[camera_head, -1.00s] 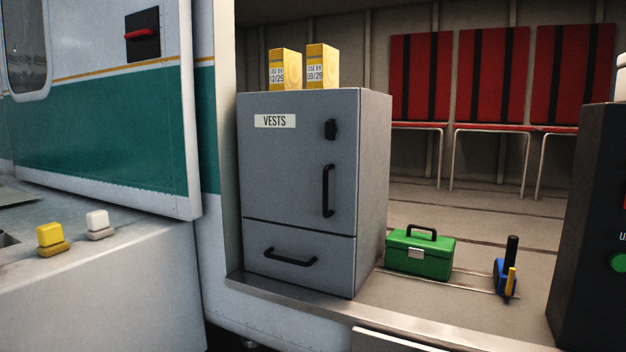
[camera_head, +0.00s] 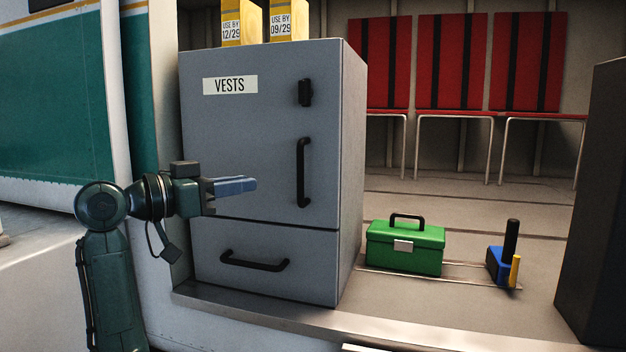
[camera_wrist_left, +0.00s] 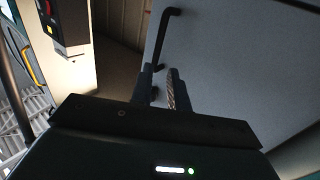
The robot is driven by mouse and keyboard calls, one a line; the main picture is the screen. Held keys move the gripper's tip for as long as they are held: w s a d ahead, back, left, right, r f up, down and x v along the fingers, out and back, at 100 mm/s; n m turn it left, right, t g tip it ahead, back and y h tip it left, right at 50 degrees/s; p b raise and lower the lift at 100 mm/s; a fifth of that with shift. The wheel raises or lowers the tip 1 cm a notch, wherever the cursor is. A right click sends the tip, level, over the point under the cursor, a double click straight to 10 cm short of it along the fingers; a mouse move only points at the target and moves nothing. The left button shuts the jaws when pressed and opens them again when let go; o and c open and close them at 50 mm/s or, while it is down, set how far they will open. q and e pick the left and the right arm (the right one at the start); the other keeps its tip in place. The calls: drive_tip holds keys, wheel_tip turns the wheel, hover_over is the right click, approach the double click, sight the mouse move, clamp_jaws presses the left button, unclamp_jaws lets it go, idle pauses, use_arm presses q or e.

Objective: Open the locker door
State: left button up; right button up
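The grey locker (camera_head: 352,150) stands in the open side of the aircraft. Its upper door (camera_head: 240,130), labelled VESTS, is shut. The door has a black vertical handle (camera_head: 303,172) near its right edge and a small black latch (camera_head: 305,93) above that. My left gripper (camera_head: 252,184) is in front of the door, left of the handle and apart from it, with its fingers pointing right. In the left wrist view a black handle (camera_wrist_left: 162,38) shows just beyond the fingertips (camera_wrist_left: 162,78), which are apart with nothing between them. My right gripper is out of view.
Below the door is a drawer with a black handle (camera_head: 254,262). Two yellow boxes (camera_head: 240,22) (camera_head: 288,20) stand on the locker. A green toolbox (camera_head: 405,247) and a blue object (camera_head: 498,266) sit on the floor to the right. A dark cabinet (camera_head: 595,200) stands far right.

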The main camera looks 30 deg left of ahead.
sight(298, 175)
use_arm(q)
drive_tip(key=p+x, duration=0.2)
drive_tip(key=x, duration=1.1)
drive_tip(key=shift+d+p, duration=0.1)
drive_tip(key=shift+p, duration=0.3)
clamp_jaws()
